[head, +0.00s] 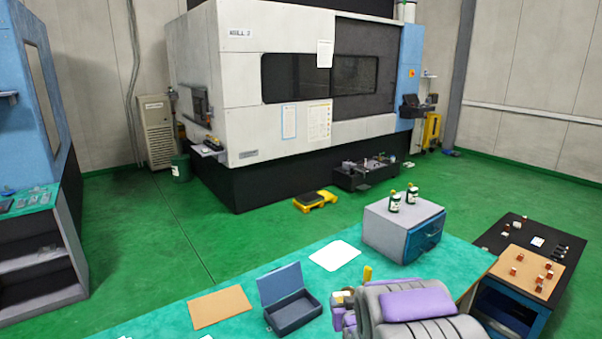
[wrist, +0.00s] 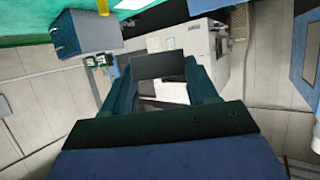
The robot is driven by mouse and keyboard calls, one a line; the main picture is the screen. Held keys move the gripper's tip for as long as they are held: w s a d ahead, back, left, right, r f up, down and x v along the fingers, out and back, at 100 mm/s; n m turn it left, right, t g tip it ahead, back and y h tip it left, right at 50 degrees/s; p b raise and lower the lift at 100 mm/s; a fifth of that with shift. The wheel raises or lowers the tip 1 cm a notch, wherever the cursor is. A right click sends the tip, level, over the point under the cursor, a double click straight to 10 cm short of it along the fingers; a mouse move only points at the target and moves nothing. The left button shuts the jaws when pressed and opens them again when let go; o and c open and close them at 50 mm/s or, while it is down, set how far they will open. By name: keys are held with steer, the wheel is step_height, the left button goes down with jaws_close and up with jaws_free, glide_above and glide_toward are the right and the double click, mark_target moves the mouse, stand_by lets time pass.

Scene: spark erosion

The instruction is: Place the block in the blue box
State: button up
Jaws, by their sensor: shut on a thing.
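The blue box (head: 293,314) is a small blue-grey box on the teal table, with its hinged lid (head: 281,283) standing open. No object shows inside it. My gripper (wrist: 165,78) shows in the wrist view, which looks upside down. Its two dark teal fingers are shut on a dark grey block (wrist: 158,66) held between their tips. The block is in the air, with no support visible under it. My gripper and the block are not recognisable in the head view, so their distance from the box cannot be told.
On the table (head: 240,284) lie a tan board (head: 220,307) left of the box and a white sheet (head: 335,255) behind it. A drawer cabinet (head: 392,227) with two bottles (head: 411,197) stands right. A dark side table (head: 545,234) holds small parts.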

steer(key=w+a+f+n+y, duration=0.1)
steer(key=a+f+n+y, duration=0.1)
steer(key=a+f, duration=0.2)
steer(key=w+a+f+n+g+y, duration=0.1)
steer(key=w+a+f+y, duration=0.1)
steer(key=a+f, duration=0.3)
steer(key=w+a+f+n+g+y, duration=0.1)
steer(key=a+f, duration=0.3)
steer(key=f, duration=0.7)
steer(key=shift+w+a+f+n+y, duration=0.2)
steer(key=shift+w+a+n+y, duration=0.15)
steer(key=shift+w+n+y, duration=0.35)
steer(key=shift+s+a+f, duration=0.3)
steer(key=shift+a+f, duration=0.1)
steer(key=shift+f, duration=0.05)
steer(key=shift+d, duration=0.1)
steer(key=d, duration=0.5)
steer(key=d+f+b, duration=0.1)
steer(key=d, duration=0.4)
steer(key=s+d+b, duration=0.1)
steer(key=d, duration=0.4)
steer(key=shift+f, duration=0.2)
steer(key=shift+s+d+f+b, duration=0.1)
steer(key=shift+d+f+b, duration=0.15)
steer(key=shift+f, duration=0.55)
steer(key=shift+d+f+b, duration=0.15)
steer(key=shift+d+f, duration=0.1)
steer(key=shift+f, duration=0.5)
steer(key=shift+f, duration=0.1)
